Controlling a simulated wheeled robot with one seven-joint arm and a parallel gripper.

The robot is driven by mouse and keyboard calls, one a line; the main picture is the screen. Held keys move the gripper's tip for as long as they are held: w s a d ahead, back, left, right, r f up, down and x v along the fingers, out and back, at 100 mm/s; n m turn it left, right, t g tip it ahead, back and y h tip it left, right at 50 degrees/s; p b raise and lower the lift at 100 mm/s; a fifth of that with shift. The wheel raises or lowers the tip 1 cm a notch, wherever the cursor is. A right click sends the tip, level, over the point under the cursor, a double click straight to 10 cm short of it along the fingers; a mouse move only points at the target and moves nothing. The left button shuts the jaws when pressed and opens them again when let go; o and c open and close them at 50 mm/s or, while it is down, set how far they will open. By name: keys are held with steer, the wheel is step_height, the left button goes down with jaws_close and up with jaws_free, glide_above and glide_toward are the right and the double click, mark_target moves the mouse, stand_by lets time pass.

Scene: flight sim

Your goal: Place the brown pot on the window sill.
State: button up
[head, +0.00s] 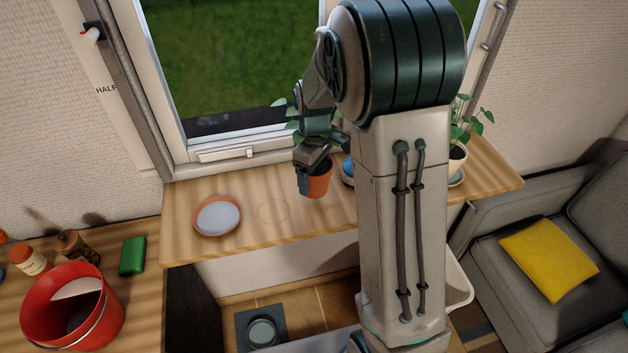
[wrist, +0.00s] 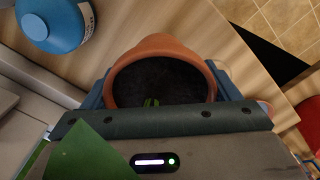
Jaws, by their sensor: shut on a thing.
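The brown pot (head: 319,180) is a terracotta pot with a leafy plant. My gripper (head: 306,176) is shut on it, with the jaws on either side. In the wrist view the pot's rim (wrist: 160,43) and dark soil show between the fingers, and a green leaf crosses the lower left. The pot looks upright over the wooden window sill (head: 285,236), below the window. I cannot tell whether its base touches the sill. My arm hides part of the sill.
An orange saucer (head: 218,233) lies left on the sill. A blue object (wrist: 55,25) stands close to the pot. A white-potted plant (head: 456,160) stands right. A red bucket (head: 72,337) is on the left counter. Bare sill lies between saucer and pot.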

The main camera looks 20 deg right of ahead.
steer(key=shift+w+f+p, duration=0.1)
steer(key=shift+f+p, duration=0.35)
steer(key=shift+f, duration=1.55)
steer(key=shift+f, duration=0.2)
steer(key=o, duration=1.3)
step_height(320, 180, up, 12)
steer(key=shift+r+b, duration=0.1)
steer(key=shift+b, duration=0.55)
steer(key=s+r+m+t, duration=0.3)
steer(key=s+m, duration=0.6)
steer(key=s, duration=1.2)
steer(key=shift+s+r, duration=0.2)
steer(key=shift+r, duration=0.35)
